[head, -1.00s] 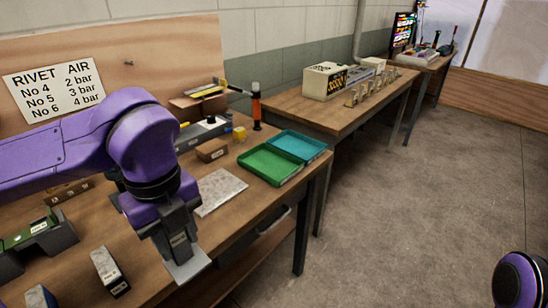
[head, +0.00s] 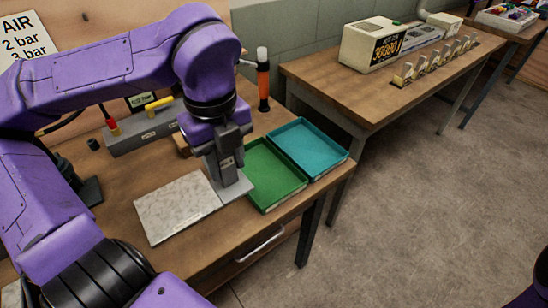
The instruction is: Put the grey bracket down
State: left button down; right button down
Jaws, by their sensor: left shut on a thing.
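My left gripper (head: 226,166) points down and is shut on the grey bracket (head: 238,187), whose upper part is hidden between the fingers. The bracket's flat light-grey foot shows below the fingers, between the right end of a speckled pale slab (head: 177,207) and the green tray (head: 277,177). The foot overlaps the slab's edge and the tray's left wall in the picture. I cannot tell whether it touches the bench or hovers just above it. My right gripper is out of view.
A teal tray (head: 308,146) stands beside the green one; both look empty. An orange-handled tool (head: 263,82) stands behind them. A grey block with a yellow handle (head: 140,132) lies at the back of the wooden bench (head: 125,192). A second bench (head: 375,98) holds a boxy device and several small brackets.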

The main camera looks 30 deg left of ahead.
pick_arm(q)
jog(key=w+f, duration=0.6)
jog(key=w+f+p, duration=0.1)
jog(key=w+f, duration=0.5)
jog(key=shift+w+d, duration=0.15)
jog(key=shift+w, duration=0.1)
jog(key=shift+w+f, duration=0.1)
jog(key=shift+f, duration=0.15)
jog(key=c, duration=1.1)
grip_release()
jog(key=shift+f, duration=0.15)
jog(key=o, duration=0.4)
